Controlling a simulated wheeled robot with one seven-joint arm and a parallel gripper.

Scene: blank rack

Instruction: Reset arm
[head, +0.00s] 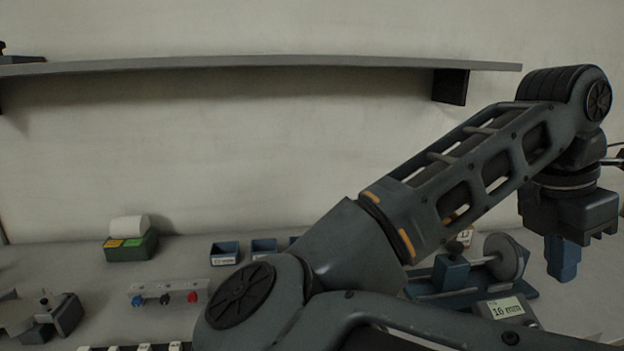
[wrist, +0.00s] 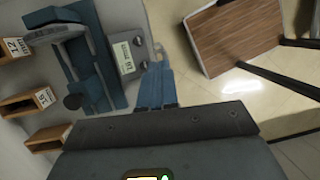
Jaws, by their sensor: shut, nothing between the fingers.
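My arm reaches across the right half of the head view, bent at the elbow. My gripper (head: 562,258) hangs pointing down at the right edge, above the right end of the bench. Its blue fingers are shut with nothing between them. I cannot tell the exact height of the fingers above the bench.
The bench (head: 180,258) holds a blue fixture (head: 455,275), small blue bins (head: 224,253), a green box (head: 130,246) and a clear rack with coloured parts (head: 168,294). A grey shelf (head: 250,63) spans the wall. A wooden-topped piece (wrist: 235,32) stands beyond the bench.

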